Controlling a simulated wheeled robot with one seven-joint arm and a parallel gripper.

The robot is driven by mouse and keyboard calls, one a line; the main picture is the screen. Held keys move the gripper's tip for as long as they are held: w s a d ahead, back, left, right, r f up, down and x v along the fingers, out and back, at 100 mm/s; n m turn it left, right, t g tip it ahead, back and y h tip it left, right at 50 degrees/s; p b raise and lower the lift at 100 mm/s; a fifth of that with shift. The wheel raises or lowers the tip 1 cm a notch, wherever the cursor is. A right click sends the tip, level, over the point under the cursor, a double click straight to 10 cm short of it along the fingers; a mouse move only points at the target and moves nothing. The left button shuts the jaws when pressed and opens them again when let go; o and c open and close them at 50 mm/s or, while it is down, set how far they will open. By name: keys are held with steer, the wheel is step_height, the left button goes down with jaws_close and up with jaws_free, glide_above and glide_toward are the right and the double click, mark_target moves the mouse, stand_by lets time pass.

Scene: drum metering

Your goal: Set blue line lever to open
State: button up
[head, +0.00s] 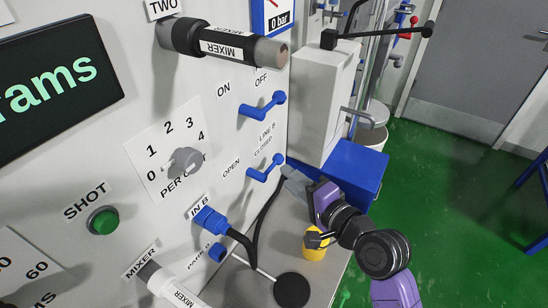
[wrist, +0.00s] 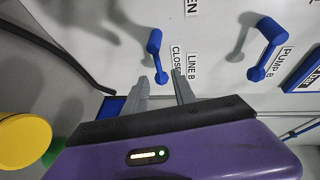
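The blue line lever (head: 265,167) is on the panel below the LINE B label, with CLOSED and OPEN marked above it. Its right end is on the CLOSED side. My gripper (head: 289,174) is at the lever's lower right in the head view. In the wrist view my gripper (wrist: 161,86) has its two grey fingers apart with nothing held between them. I cannot tell whether a finger touches the lever.
The similar blue pump lever (head: 262,104) is above, also seen in the wrist view (wrist: 265,48). A blue IN B connector (head: 208,217) with a black hose is at lower left. A blue box (head: 352,167) and yellow container (head: 314,246) are near my arm. Green floor is open at right.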

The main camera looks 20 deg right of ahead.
mark_target(272, 165)
steer(key=p+x, duration=0.1)
steer(key=x, duration=0.6)
steer(key=shift+w+a+f, duration=0.15)
steer(key=shift+w+f, duration=0.05)
steer(key=shift+w, duration=0.15)
steer(key=shift+c, duration=0.4)
jaws_close()
stand_by(0.9)
